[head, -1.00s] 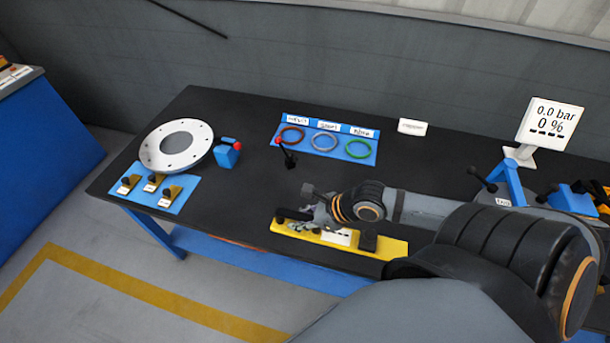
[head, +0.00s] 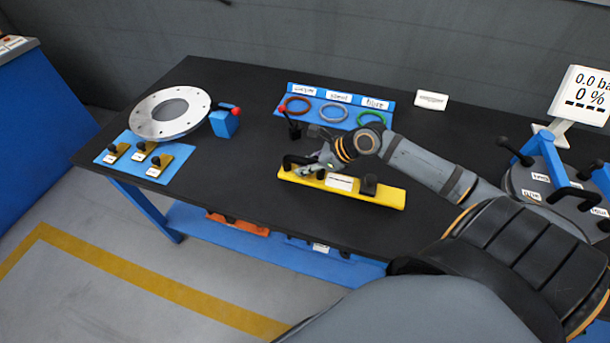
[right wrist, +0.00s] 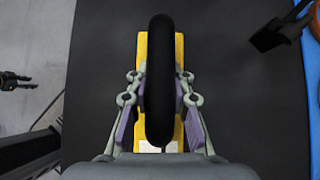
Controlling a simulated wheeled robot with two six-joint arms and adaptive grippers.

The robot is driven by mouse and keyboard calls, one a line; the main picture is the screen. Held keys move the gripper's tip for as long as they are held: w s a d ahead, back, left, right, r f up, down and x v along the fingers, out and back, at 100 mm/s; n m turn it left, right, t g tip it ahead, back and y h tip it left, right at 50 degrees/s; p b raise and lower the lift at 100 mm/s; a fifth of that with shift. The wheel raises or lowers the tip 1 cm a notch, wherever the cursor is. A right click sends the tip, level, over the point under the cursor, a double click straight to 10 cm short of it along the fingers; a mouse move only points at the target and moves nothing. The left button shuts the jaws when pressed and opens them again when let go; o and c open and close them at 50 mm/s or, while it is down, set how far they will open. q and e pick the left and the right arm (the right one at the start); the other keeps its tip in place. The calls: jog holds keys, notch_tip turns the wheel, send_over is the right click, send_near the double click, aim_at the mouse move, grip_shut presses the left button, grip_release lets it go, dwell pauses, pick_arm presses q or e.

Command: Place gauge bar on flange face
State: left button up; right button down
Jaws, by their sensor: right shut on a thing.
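The gauge bar (head: 388,194) is a long yellow bar with a white label and black grips, over the front middle of the table. My right gripper (head: 312,169) is shut on its left black handle, with a finger on each side. In the right wrist view the black handle (right wrist: 159,70) hides much of the yellow bar (right wrist: 142,50) below it. I cannot tell if the bar clears the table. The flange face (head: 199,101) is a pale metal ring with bolt holes around a grey centre, at the table's left end. My left gripper is not in view.
A blue block with a red knob (head: 224,123) stands just right of the flange. A blue plate (head: 123,164) with small black-knobbed pieces lies before it. A blue ring tray (head: 305,110) and a red-tipped lever (head: 292,128) are behind the bar. Bare table (head: 225,170) lies between bar and flange.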

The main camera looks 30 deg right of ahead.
notch_tip(320, 180, down, 3)
jog(key=shift+w+f, duration=0.1)
jog(key=shift+f, duration=0.05)
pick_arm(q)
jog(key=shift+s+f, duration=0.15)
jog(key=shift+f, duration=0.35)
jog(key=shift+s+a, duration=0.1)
pick_arm(e)
jog(key=c, duration=1.2)
grip_release()
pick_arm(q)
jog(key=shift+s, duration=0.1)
